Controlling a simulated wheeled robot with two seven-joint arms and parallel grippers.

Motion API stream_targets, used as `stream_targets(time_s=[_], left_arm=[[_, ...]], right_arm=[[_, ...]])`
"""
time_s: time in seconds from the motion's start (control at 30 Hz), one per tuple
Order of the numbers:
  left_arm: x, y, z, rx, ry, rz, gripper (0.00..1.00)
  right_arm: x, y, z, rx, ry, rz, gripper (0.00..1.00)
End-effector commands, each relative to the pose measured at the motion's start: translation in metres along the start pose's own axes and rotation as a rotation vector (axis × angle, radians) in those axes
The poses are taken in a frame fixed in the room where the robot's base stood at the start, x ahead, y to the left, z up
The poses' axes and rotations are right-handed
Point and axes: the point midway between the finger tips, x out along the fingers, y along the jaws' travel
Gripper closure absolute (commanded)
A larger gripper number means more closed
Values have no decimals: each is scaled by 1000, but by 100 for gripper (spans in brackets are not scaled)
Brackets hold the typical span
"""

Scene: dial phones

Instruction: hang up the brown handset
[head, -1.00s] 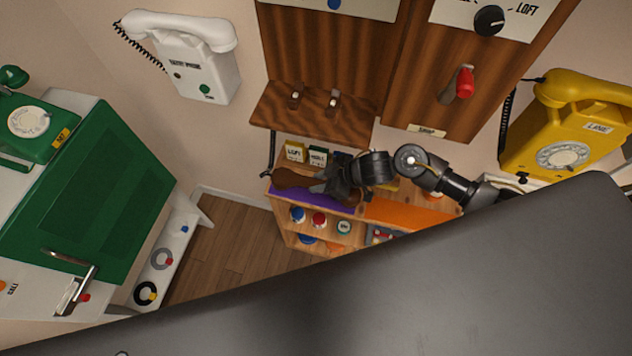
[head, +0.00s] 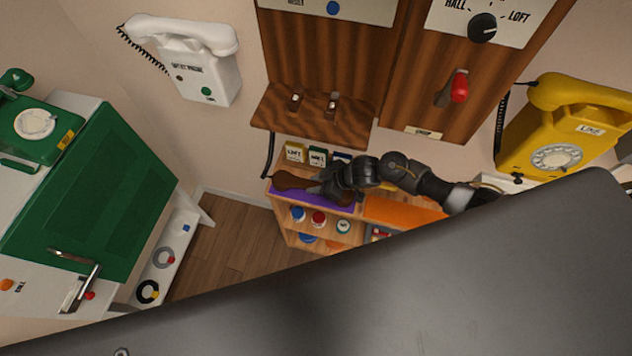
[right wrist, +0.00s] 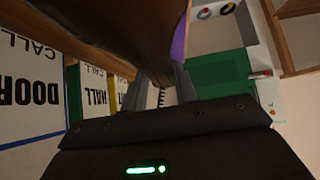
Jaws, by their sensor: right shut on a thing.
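The brown handset (head: 288,180) lies along the top of the low wooden shelf, over a purple mat (head: 312,197). My right gripper (head: 322,186) is at its right part, with the jaws shut on it; the gripper hides that end. In the right wrist view the brown handset (right wrist: 125,35) fills the top middle, between the fingers (right wrist: 160,88). I cannot tell whether the handset touches the mat. Above it, the wooden wall phone's ledge (head: 275,115) carries two small metal-and-wood prongs (head: 332,103), with nothing on them. My left gripper is not in view.
Small label blocks (head: 295,151) stand behind the handset. A black cord (head: 268,155) hangs at the left. A white phone (head: 200,70), a yellow phone (head: 558,130) and a green phone (head: 38,125) are around. A large dark surface covers the lower right.

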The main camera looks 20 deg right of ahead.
Motion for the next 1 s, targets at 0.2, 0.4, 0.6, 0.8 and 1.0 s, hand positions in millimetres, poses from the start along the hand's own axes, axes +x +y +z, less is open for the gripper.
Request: stream_targets(time_s=[0.2, 0.4, 0.6, 0.8, 1.0], left_arm=[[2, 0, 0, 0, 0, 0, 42], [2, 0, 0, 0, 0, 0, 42], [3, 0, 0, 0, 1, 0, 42], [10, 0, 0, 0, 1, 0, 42], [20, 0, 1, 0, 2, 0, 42]], right_arm=[[2, 0, 2, 0, 0, 0, 66], [2, 0, 2, 0, 0, 0, 49], [2, 0, 3, 0, 0, 0, 49], [-10, 1, 4, -2, -1, 2, 49], [-40, 0, 6, -2, -1, 2, 49]])
